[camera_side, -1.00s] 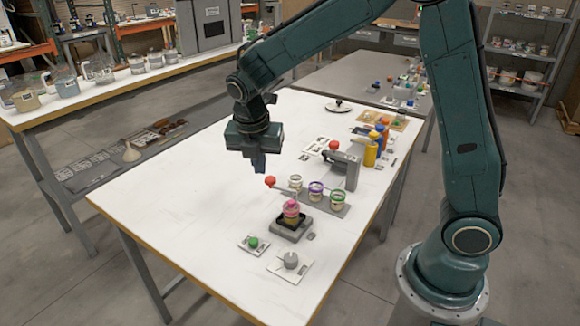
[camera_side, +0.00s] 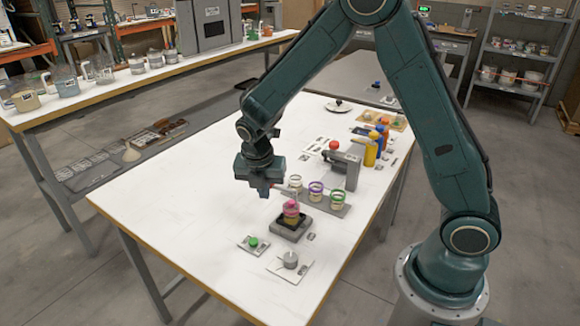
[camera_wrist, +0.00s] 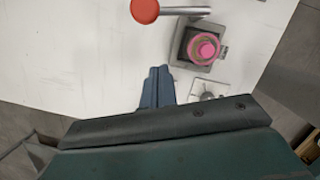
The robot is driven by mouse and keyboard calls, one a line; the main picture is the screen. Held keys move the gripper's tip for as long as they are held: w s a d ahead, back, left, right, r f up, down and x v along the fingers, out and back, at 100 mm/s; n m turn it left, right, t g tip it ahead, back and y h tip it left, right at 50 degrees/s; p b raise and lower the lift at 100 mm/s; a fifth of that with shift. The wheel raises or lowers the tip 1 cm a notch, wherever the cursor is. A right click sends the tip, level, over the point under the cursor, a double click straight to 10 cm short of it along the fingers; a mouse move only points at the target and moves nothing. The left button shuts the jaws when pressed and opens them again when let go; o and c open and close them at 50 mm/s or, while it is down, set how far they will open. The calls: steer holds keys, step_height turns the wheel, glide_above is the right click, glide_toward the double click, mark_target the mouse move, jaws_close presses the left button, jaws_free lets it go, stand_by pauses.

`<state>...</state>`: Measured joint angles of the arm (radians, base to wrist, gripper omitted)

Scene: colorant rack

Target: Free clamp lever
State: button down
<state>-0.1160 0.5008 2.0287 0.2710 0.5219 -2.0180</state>
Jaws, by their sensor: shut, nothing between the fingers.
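The lever's red ball knob (camera_wrist: 145,10) and its metal rod (camera_wrist: 185,11) show at the top of the wrist view. My gripper is shut and empty, pointing down above the white table. In the wrist view its fingertips (camera_wrist: 158,72) are apart from the knob in the picture; the height between them is unclear. The grey rack (camera_side: 338,211) with several colour-ringed cups stands right of my gripper. A pink-topped jar (camera_side: 291,208) sits on a dark square base (camera_side: 290,230) in front of the rack.
A grey upright device (camera_side: 352,172) stands behind the rack, with yellow and blue bottles (camera_side: 371,152) beyond. A green knob on a plate (camera_side: 253,242) and a grey round weight (camera_side: 290,260) lie near the front. The table's left side is clear.

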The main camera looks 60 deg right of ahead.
steer(key=shift+w+d+f, duration=0.1)
steer(key=shift+w+d, duration=0.2)
steer(key=shift+d, duration=0.35)
steer(key=shift+w+d+f, duration=0.1)
steer(key=shift+w+d, duration=0.15)
steer(key=shift+d, duration=0.35)
steer(key=shift+w+d+f, duration=0.1)
steer(key=shift+w+d, duration=0.2)
steer(key=shift+d, duration=0.35)
steer(key=shift+w+d+m, duration=0.25)
steer(key=shift+d, duration=0.25)
steer(key=shift+w+d+m, duration=0.2)
steer(key=shift+d+m, duration=0.05)
steer(key=shift+d, duration=0.2)
steer(key=s+a+r, duration=0.2)
steer(key=a+r, duration=0.5)
steer(key=r, duration=0.2)
steer(key=shift+r, duration=0.4)
